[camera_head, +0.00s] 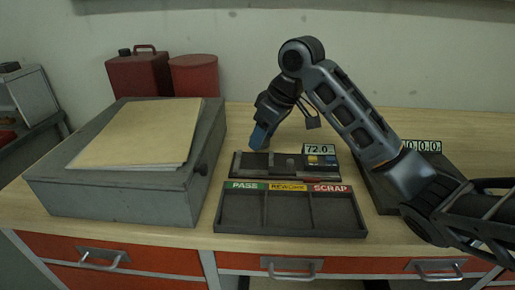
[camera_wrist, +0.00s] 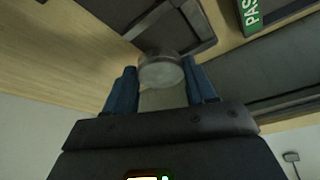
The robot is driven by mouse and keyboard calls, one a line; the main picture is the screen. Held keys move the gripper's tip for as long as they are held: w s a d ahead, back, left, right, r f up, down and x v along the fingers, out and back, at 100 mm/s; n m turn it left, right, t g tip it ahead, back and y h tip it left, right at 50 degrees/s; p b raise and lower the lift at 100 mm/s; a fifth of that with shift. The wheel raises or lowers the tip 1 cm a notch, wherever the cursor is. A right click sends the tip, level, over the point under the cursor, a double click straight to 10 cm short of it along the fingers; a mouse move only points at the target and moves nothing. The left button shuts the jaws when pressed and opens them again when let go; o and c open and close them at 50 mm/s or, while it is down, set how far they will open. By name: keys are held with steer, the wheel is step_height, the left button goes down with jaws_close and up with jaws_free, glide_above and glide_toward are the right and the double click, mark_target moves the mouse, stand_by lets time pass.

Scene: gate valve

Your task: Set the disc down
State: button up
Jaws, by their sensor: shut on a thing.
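My gripper (camera_head: 260,138) is above the left end of the dark gauge (camera_head: 250,165), its blue fingers tilted downward. In the wrist view my gripper (camera_wrist: 161,82) is shut on a round grey metal disc (camera_wrist: 161,70), which sits between the blue fingertips. The disc overlaps the edge of the dark gauge (camera_wrist: 190,22) in that view; I cannot tell whether they touch. The disc cannot be made out in the head view. The gauge display (camera_head: 319,149) reads 72.0. The sorting tray (camera_head: 290,233) in front has three compartments labelled PASS, REWORK and SCRAP, all empty.
A grey box (camera_head: 120,195) with a folder (camera_head: 140,133) on top stands close on the left. A dark device (camera_head: 385,190) with a numeric display lies right, partly behind my arm. Red containers (camera_head: 140,75) stand at the back. Bare bench shows behind the gauge.

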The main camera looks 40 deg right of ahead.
mark_target(258, 162)
steer(key=shift+w+a+f, duration=0.4)
steer(key=shift+w+a, duration=0.05)
steer(key=shift+a, duration=0.05)
steer(key=shift+f+p, duration=0.3)
steer(key=shift+f, duration=1.75)
steer(key=shift+a+f, duration=0.1)
steer(key=shift+f, duration=0.05)
steer(key=o, duration=1.2)
steer(key=shift+c, duration=0.2)
steer(key=b+v, duration=0.1)
steer(key=v, duration=1.1)
